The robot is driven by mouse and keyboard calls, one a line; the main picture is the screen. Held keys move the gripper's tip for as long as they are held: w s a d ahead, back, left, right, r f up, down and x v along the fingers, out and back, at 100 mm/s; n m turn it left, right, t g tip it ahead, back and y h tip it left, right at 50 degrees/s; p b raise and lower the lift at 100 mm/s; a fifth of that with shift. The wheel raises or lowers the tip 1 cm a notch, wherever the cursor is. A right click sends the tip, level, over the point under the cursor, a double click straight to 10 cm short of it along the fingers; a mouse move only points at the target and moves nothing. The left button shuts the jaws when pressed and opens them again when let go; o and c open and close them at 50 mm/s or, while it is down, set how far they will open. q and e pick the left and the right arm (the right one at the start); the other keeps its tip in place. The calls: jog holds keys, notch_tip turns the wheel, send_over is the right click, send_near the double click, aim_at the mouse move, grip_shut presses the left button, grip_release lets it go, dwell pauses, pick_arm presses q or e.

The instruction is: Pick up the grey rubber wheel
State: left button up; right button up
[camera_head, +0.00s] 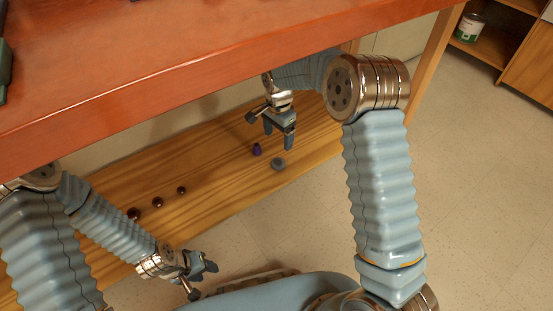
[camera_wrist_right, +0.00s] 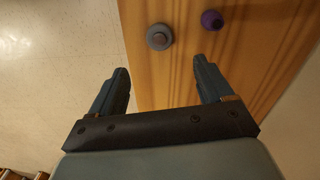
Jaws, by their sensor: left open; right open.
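The grey rubber wheel (camera_head: 278,163) lies on the low wooden shelf under the red-brown table, near the shelf's front edge. In the right wrist view the wheel (camera_wrist_right: 160,37) lies beyond the fingertips, between their lines, with a brownish centre. My right gripper (camera_head: 281,134) is open and empty, a little above and behind the wheel in the head view; it also shows in the right wrist view (camera_wrist_right: 162,75). My left gripper (camera_head: 202,278) is open and empty at the lower left, in front of the shelf and away from the wheel.
A small purple object (camera_head: 257,149) stands on the shelf near the wheel, also in the right wrist view (camera_wrist_right: 211,20). Several dark red balls (camera_head: 158,202) lie further left. The thick red-brown tabletop (camera_head: 200,75) overhangs the shelf (camera_head: 225,190). Floor (camera_head: 480,200) at right is clear.

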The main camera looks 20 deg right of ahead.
aim_at(278, 161)
notch_tip(278, 161, down, 12)
jog(key=shift+r+b, duration=0.2)
jog(key=shift+b, duration=0.8)
jog(key=c, duration=1.1)
